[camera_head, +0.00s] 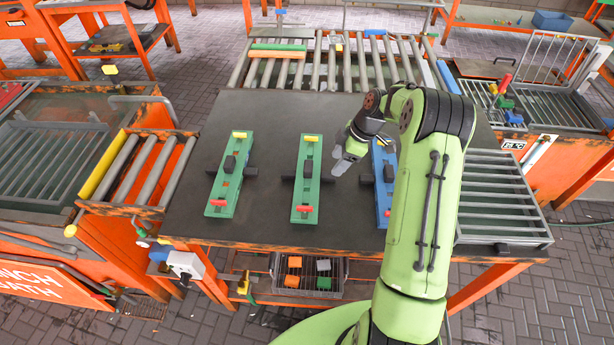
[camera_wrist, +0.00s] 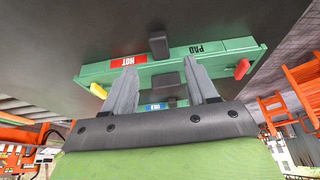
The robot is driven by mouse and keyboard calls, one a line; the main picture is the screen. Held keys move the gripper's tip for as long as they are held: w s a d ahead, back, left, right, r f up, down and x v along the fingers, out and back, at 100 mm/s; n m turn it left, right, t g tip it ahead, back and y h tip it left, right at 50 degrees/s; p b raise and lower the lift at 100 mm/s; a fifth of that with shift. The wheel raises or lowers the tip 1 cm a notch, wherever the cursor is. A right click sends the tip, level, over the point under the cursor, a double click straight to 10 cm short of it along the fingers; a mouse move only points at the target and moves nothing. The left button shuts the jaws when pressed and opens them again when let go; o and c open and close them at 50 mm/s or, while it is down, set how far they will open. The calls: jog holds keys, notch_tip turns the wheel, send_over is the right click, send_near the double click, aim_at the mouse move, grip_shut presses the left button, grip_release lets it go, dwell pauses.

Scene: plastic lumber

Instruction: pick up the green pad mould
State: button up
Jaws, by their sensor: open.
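A green mould with the word PAD on it (camera_wrist: 212,49) fills the upper middle of the wrist view, with a red HOT label, a blue label, a yellow end and a red handle. In the head view a green mould (camera_head: 306,150) lies in the middle of the dark table; it seems to be the same one, though its lettering is unreadable there. My gripper (camera_head: 341,160) is open and empty just right of it, above the table. In the wrist view my gripper's two fingers (camera_wrist: 160,66) point toward the mould's dark middle block, apart from each other.
Another green mould (camera_head: 222,192) lies to the left and a blue mould (camera_head: 380,158) to the right, partly behind my arm. The dark table (camera_head: 265,120) is bare behind and between them. Roller conveyors (camera_head: 140,165) stand beside it. A wire basket (camera_head: 308,282) sits below.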

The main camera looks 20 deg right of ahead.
aim_at(329, 175)
jog(key=x, duration=0.6)
jog(key=shift+a+f, duration=0.1)
jog(key=shift+f, duration=0.3)
jog(key=shift+r, duration=0.1)
grip_shut()
dwell(0.7)
